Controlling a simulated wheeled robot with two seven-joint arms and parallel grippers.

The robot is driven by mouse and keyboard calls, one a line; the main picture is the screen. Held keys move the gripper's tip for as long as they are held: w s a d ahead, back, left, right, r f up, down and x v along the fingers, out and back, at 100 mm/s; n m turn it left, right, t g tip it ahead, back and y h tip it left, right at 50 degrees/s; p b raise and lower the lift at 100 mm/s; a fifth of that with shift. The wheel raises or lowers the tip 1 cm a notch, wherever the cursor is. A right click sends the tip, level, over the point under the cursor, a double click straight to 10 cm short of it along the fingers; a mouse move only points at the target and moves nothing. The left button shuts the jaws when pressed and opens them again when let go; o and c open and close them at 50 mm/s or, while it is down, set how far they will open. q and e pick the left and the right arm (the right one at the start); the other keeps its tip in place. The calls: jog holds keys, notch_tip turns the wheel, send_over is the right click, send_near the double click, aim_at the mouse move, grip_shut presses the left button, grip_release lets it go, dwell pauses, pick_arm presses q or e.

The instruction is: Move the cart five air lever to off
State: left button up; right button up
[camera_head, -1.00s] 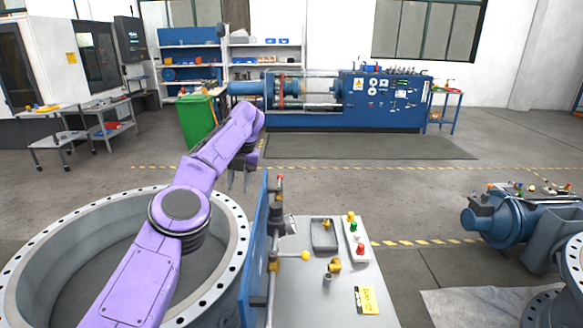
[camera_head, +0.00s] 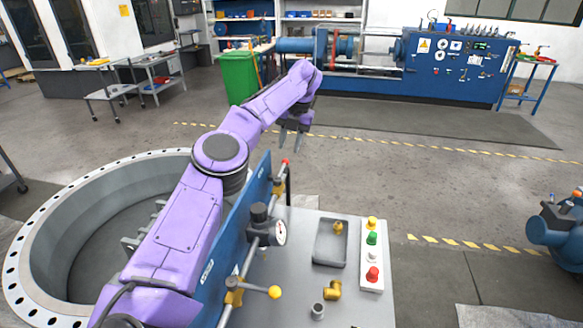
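The cart has a grey top (camera_head: 300,291) and an upright blue panel (camera_head: 238,235) along its left side. A lever with a yellow ball (camera_head: 274,292) sticks out to the right from a brass valve low on the panel. A red-tipped fitting (camera_head: 285,162) is at the panel's far end. I cannot tell which of these is the air lever. My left gripper (camera_head: 292,140) hangs fingers down beyond the far end of the panel. Its fingers are slightly apart, with nothing between them. My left arm hides part of the panel. My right gripper is out of view.
A gauge (camera_head: 280,232) sits on the panel. The cart top carries a grey tray (camera_head: 330,243), a button strip (camera_head: 371,255) and loose brass fittings (camera_head: 332,290). A large flanged ring (camera_head: 50,290) stands left of the cart. The floor beyond the cart is clear.

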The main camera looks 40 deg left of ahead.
aim_at(282, 168)
pick_arm(q)
jog(key=s+f, duration=0.1)
jog(key=f, duration=0.1)
jog(key=s+a+f, duration=0.1)
jog(key=s+f, duration=0.1)
jog(key=shift+s+f, duration=0.25)
jog(key=shift+s, duration=0.05)
jog(key=shift+w+d+f, duration=0.1)
jog(key=shift+w+f, duration=1.1)
jog(key=shift+s+r, duration=0.3)
jog(key=shift+s, duration=0.15)
jog(key=shift+c, duration=1)
jog(key=shift+s, duration=0.2)
grip_shut()
jog(key=shift+w, duration=0.1)
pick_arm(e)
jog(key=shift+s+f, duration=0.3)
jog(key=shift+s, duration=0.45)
pick_arm(q)
jog(key=shift+r, duration=0.15)
